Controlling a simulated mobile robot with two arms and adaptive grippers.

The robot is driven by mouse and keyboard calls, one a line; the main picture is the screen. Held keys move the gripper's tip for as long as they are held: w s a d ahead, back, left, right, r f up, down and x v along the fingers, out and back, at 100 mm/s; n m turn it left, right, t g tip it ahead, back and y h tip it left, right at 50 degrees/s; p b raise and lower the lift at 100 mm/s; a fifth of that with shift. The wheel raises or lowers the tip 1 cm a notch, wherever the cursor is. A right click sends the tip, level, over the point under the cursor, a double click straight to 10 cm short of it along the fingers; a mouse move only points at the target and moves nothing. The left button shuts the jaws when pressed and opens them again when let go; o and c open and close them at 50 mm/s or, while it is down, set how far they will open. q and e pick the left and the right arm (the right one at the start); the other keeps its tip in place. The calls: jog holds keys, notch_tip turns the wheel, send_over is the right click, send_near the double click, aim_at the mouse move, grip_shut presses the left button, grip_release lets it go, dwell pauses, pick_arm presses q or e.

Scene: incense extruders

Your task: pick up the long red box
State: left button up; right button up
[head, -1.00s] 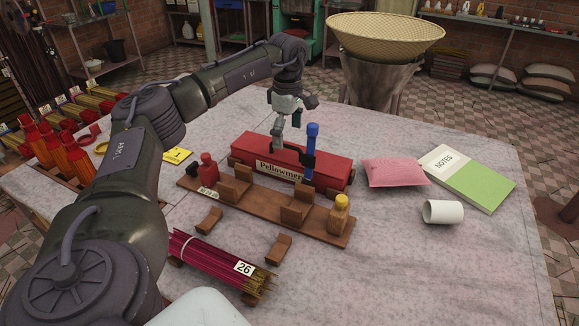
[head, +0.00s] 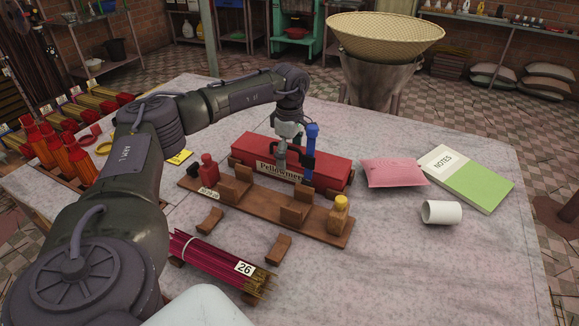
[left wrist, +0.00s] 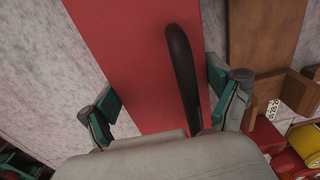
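The long red box (head: 328,170) lies on the table behind a wooden rack, with a "Pellowmere" label on its front. My left gripper (head: 284,160) is low over the box, left of its middle. In the left wrist view the red box (left wrist: 125,50) runs between the spread fingers of my left gripper (left wrist: 163,105), one near each long edge. A dark curved bar, like a handle, (left wrist: 181,70) shows between the fingers. I cannot tell whether the fingers touch the box. My right gripper is not in view.
A blue upright object (head: 311,138) stands in front of the box. A pink pillow (head: 392,173), green notebook (head: 470,182) and white cup (head: 441,212) lie to the right. The front right tabletop is clear.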

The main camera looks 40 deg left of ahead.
pick_arm(q)
jog(key=c, duration=0.7)
jog(key=shift+r, duration=0.1)
